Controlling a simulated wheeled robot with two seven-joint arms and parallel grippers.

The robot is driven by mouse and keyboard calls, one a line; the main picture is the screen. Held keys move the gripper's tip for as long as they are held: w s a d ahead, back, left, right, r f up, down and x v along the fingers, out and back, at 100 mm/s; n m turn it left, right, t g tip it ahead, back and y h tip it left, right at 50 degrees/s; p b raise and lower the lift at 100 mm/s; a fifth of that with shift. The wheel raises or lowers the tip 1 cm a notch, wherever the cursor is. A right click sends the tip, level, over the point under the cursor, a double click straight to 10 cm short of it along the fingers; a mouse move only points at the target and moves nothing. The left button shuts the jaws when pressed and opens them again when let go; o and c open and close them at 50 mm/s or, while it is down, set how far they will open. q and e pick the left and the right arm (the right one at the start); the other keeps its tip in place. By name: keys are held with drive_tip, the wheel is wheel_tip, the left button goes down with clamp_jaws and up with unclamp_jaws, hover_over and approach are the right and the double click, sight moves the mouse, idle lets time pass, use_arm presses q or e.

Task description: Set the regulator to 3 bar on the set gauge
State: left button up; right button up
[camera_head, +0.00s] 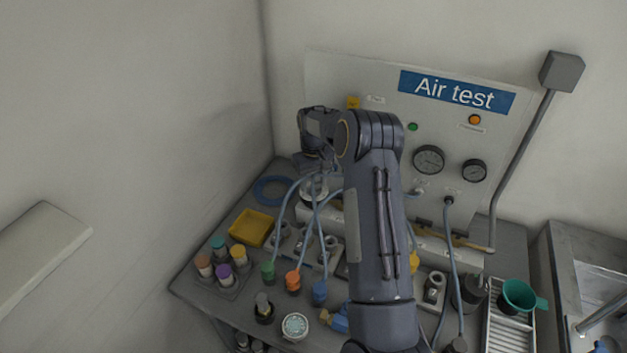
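The Air test panel (340,80) stands at the back. It carries a larger dark-faced gauge (429,160) and a smaller one (474,171) to its right. Their needles and labels are too small to read, so I cannot tell which is the set gauge. One arm, which I take as my right, rises from the bottom and bends left. Its gripper (312,168) points down over a pale round part (314,190), possibly the regulator knob, in front of the panel's left side. The fingertips are unclear; I cannot tell whether they touch it. My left gripper is out of view.
Blue hoses run to green (268,272), orange (293,282) and blue (320,292) fittings. A yellow tray (251,228), capped bottles (223,262), a round dial-like item (295,326) and a green funnel (519,296) crowd the bench. A grey lever (521,150) stands right.

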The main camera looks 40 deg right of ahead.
drive_tip(key=c, duration=0.3)
drive_tip(key=shift+c, duration=0.2)
